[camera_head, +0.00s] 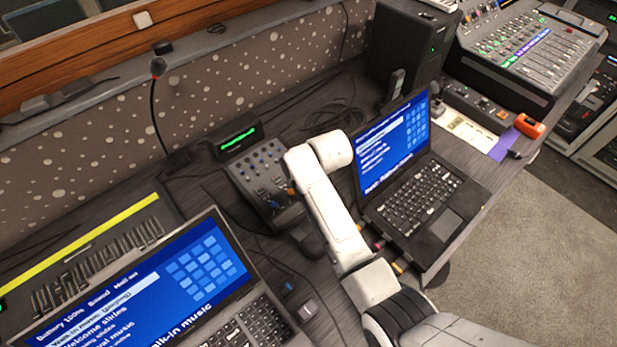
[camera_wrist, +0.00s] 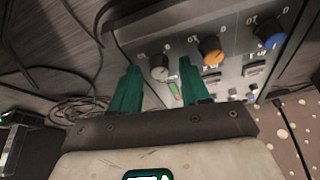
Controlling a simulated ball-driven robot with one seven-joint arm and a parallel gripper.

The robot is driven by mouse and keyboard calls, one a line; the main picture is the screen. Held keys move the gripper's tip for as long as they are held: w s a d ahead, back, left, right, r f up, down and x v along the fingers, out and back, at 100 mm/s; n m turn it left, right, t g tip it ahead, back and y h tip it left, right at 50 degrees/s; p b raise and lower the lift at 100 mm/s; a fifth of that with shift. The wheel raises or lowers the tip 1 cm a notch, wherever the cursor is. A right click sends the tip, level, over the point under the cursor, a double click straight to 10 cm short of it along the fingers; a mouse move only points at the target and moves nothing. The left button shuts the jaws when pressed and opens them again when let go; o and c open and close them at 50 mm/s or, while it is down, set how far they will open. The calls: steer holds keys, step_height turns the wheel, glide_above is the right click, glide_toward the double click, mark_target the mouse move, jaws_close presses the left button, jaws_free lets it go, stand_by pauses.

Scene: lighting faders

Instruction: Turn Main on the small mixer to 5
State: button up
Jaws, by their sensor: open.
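The small mixer (camera_head: 262,172) stands on the desk left of the right laptop, with rows of small knobs on its panel. My arm hides part of its right side. The wrist view shows its panel close up, with a pale grey knob (camera_wrist: 160,73), an orange knob (camera_wrist: 210,50) and a blue knob (camera_wrist: 268,33). My gripper (camera_wrist: 159,66) is open, its green fingers on either side of the pale grey knob in the picture. I cannot tell whether they touch it. The knob labels are too small to read, so I cannot tell which is Main.
A green-lit display box (camera_head: 236,137) stands behind the mixer. An open laptop (camera_head: 425,190) is on the right, another (camera_head: 190,290) at front left. A gooseneck microphone (camera_head: 157,72) and loose cables are at the back. A larger console (camera_head: 530,45) is far right.

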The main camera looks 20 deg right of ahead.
jaws_close()
stand_by(0.5)
